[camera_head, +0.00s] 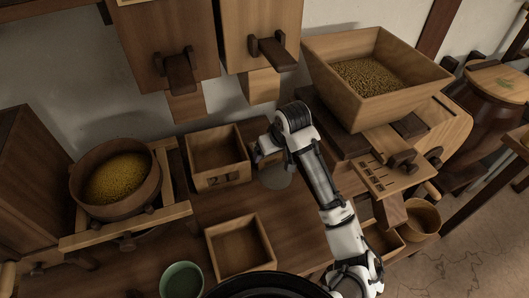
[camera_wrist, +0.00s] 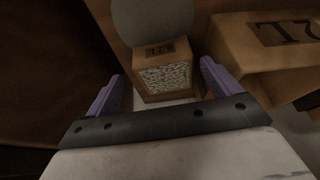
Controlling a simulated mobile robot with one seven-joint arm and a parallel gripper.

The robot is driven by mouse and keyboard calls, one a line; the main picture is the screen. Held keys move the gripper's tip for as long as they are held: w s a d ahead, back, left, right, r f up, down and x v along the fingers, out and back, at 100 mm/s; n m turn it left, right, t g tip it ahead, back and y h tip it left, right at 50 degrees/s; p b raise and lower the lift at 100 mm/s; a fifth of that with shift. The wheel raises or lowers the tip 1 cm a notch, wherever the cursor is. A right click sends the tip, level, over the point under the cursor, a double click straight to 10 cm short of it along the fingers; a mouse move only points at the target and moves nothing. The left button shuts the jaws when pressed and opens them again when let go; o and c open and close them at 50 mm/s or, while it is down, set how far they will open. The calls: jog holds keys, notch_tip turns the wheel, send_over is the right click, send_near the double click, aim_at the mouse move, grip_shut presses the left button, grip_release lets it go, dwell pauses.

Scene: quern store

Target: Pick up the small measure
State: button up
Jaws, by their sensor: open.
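The small measure (camera_wrist: 164,49) is a little wooden box in the wrist view, with a dark mark on one wall that I cannot read surely. Pale speckled grain seems to lie inside it. My gripper (camera_wrist: 163,72) is open, with its two purple-grey fingers apart, one to each side of the box in the picture. I cannot tell how far the box is below the fingertips. No grip on it shows. In the head view my arm's end reaches down beside the larger box marked 2L (camera_head: 218,180) and mostly hides the small measure.
The 2L box stands close on the right in the wrist view (camera_wrist: 242,62). A grey disc (camera_head: 275,178) lies by my arm's end.

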jog(key=shift+a+p+x, duration=0.1)
jog(key=shift+p+x, duration=0.35)
jog(key=shift+x, duration=1.05)
jog(key=shift+a+p+x, duration=0.15)
jog(key=shift+p+x, duration=0.25)
jog(key=shift+x, duration=1.1)
jog(key=shift+w+r, duration=0.15)
jog(key=c, duration=0.8)
